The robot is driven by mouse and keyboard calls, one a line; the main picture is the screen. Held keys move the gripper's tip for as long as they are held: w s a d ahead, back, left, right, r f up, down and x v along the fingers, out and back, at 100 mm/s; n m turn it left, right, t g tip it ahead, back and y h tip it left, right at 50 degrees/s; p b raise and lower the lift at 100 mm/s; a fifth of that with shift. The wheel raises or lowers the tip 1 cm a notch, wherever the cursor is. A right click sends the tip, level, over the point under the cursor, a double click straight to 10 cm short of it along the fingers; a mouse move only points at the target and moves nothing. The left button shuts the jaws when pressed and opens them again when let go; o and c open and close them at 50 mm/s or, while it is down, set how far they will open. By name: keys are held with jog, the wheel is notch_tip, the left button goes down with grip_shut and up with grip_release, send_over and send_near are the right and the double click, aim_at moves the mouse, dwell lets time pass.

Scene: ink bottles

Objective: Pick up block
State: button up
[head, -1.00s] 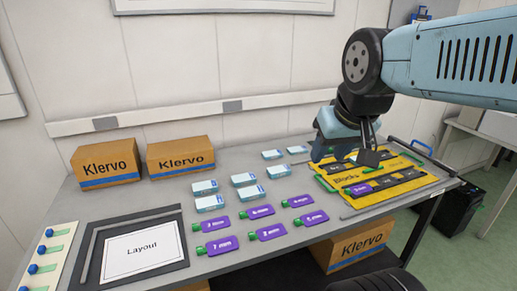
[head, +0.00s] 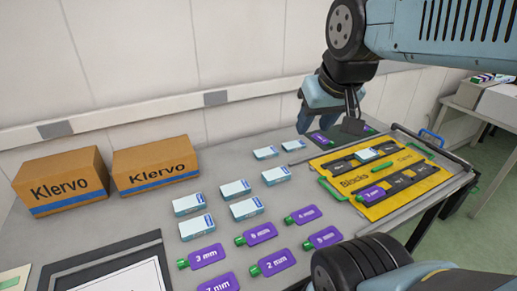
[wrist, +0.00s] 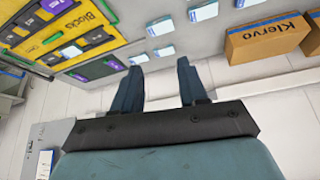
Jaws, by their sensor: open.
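Several white-and-blue blocks lie on the grey table, such as one (head: 234,189) at the middle in the head view. Another white-and-blue block (head: 366,155) rests on the yellow board (head: 345,196) marked "Blocks"; it also shows in the wrist view (wrist: 70,51). My gripper (head: 338,112) is raised above the table's back edge, behind the yellow board. In the wrist view my gripper (wrist: 158,68) has its two blue fingers spread with nothing between them. It is apart from every block. Part of a purple piece (head: 322,138) shows just below the gripper.
Several purple bottles with green caps, such as "2 mm" (head: 273,262), lie near the front. Two Klervo boxes (head: 62,182) (head: 155,166) stand at the back left. The wall is close behind the table.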

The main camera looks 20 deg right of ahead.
jog(key=shift+o, duration=0.3)
jog(key=shift+o, duration=0.8)
jog(key=shift+w, duration=0.1)
jog(key=shift+o, duration=0.8)
jog(key=shift+w+r, duration=0.1)
jog(key=shift+w, duration=0.2)
jog(key=o, duration=0.4)
jog(key=w+m, duration=0.1)
jog(key=w, duration=0.1)
jog(key=w+m, duration=0.1)
jog(key=w, duration=0.1)
jog(key=w+m+g, duration=0.1)
jog(key=w, duration=0.1)
jog(key=shift+w+d, duration=0.2)
jog(key=shift+d, duration=0.2)
jog(key=m+g+h, duration=0.4)
jog(key=m+h, duration=0.1)
jog(key=m, duration=0.8)
send_over(265, 152)
jog(key=a, duration=0.6)
notch_tip(265, 152, down, 18)
jog(key=x, duration=1.3)
jog(key=shift+s+f, duration=0.25)
jog(key=shift+f, duration=0.1)
